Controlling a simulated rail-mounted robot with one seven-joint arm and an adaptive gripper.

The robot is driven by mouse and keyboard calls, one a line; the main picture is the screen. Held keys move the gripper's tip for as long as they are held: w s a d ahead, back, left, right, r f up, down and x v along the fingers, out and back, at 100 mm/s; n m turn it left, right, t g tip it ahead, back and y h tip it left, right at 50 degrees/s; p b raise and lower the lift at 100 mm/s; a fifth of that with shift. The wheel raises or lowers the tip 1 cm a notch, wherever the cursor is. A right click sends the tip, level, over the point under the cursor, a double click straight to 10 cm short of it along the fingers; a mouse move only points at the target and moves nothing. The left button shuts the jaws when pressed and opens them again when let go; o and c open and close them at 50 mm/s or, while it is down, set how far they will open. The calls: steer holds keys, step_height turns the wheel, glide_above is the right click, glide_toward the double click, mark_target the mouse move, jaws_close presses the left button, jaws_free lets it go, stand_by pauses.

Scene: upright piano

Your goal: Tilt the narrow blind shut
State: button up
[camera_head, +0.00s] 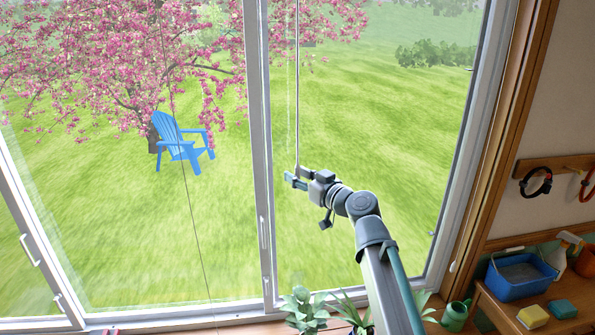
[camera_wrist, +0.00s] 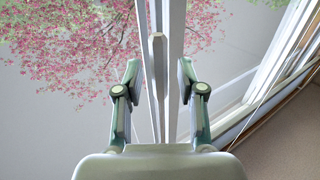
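A thin grey wand (camera_head: 297,90) hangs down in front of the right window pane in the head view. Its visible lower end meets my gripper (camera_head: 292,181) in the picture. In the wrist view my gripper (camera_wrist: 158,82) has its two fingers spread apart. A pale upright bar with a wider handle-like part (camera_wrist: 158,58) appears between them; I cannot tell whether it is the wand or a window handle behind. No contact with the fingers is visible. The blind's slats are not in view.
A pale window post (camera_head: 258,130) stands left of my gripper. A thin beaded cord (camera_head: 289,100) hangs beside the wand, and a long dark cord (camera_head: 185,180) crosses the left pane. Potted plants (camera_head: 303,308) line the sill below. A wooden bench with a blue tub (camera_head: 520,276) stands right.

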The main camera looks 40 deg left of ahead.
steer(key=shift+w+a, duration=0.1)
steer(key=shift+a, duration=0.2)
jaws_close()
